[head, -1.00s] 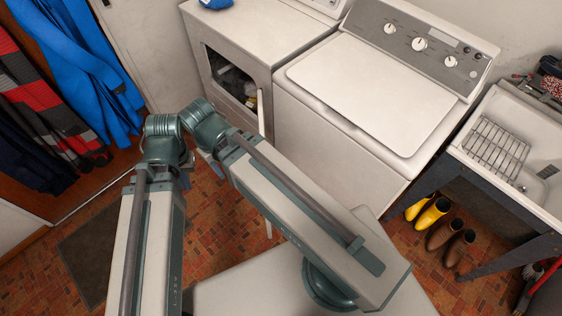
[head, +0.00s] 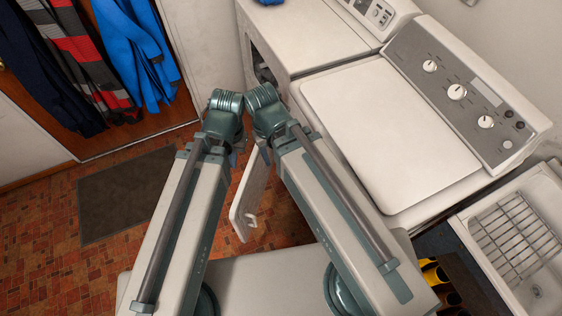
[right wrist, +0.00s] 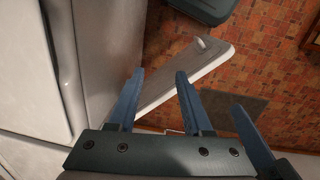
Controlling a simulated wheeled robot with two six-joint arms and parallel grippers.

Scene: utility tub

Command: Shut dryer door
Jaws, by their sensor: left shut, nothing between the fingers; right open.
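The dryer (head: 305,38) stands at the top, left of the washer, with its dark front opening (head: 262,68) partly in view. Its white door (head: 248,198) stands open, swung out from the front and partly hidden behind my arms. The door (right wrist: 190,78) also crosses the right wrist view, with a small handle-like bump at its far edge. My left gripper (head: 234,159) is shut and empty, close to the door. My right gripper (right wrist: 157,73) is open, its blue fingers in front of the door with nothing clearly held. I cannot tell whether either gripper touches the door.
The washer (head: 385,130) stands right of the dryer. A sink with a wire rack (head: 515,240) is at the lower right, with yellow boots (head: 432,272) below it. Clothes (head: 130,50) hang at the upper left. The brick floor around the dark mat (head: 125,195) is clear.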

